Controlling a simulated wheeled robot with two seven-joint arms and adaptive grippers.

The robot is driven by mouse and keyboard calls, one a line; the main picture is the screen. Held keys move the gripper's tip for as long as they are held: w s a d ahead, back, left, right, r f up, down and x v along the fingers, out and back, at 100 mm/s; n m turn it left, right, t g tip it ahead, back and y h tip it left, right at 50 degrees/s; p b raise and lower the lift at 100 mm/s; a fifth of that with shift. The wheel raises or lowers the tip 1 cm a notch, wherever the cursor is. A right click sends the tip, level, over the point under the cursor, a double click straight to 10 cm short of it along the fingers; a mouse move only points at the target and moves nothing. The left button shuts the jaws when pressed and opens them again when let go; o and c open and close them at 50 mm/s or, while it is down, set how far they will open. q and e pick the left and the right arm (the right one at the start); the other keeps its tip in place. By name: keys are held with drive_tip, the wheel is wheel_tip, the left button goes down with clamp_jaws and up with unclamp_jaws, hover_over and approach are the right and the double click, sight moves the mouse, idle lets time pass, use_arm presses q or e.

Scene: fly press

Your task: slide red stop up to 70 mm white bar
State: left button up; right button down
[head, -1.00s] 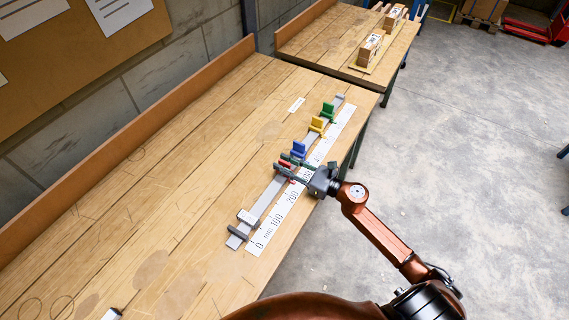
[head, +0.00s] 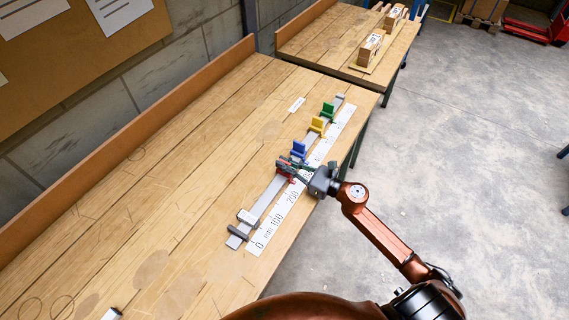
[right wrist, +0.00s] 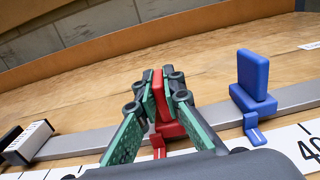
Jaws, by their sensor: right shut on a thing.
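The red stop (right wrist: 158,100) stands on the grey rail (right wrist: 95,143) in the right wrist view. My right gripper (right wrist: 160,92) is shut on its upright plate, with a green-faced finger on each side. In the head view the right gripper (head: 286,165) covers much of the red stop. The white bar (head: 247,216) lies at the rail's near end, next to a dark end block (head: 237,232). It also shows at the left of the right wrist view (right wrist: 30,142), with a clear stretch of rail between it and the red stop. My left gripper is not in view.
A blue stop (head: 299,149) stands just beyond the red one on the rail, then a yellow stop (head: 317,125) and a green stop (head: 328,109). A white millimetre scale (head: 270,228) runs alongside the rail. The wooden bench (head: 150,220) is mostly clear to the left.

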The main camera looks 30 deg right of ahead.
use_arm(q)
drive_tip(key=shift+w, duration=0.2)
use_arm(e)
drive_tip(key=shift+s+a, duration=0.25)
drive_tip(key=shift+a, duration=0.2)
drive_tip(key=s+a+p, duration=0.1)
drive_tip(key=s+a, duration=0.2)
drive_tip(key=a, duration=0.1)
drive_tip(key=s+a+p, duration=0.1)
drive_tip(key=s+a, duration=0.1)
drive_tip(key=a, duration=0.3)
drive_tip(key=s+a+p, duration=0.1)
drive_tip(key=s+a, duration=0.2)
drive_tip(key=a, duration=0.2)
drive_tip(key=shift+s+a+p, duration=0.25)
drive_tip(key=shift+s+p, duration=0.05)
drive_tip(key=shift+p, duration=0.05)
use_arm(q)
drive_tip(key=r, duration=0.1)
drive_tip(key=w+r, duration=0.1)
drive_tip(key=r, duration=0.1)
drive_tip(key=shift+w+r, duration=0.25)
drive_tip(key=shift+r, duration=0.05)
use_arm(e)
drive_tip(key=c, duration=2)
unclamp_jaws()
drive_tip(key=shift+c, duration=0.2)
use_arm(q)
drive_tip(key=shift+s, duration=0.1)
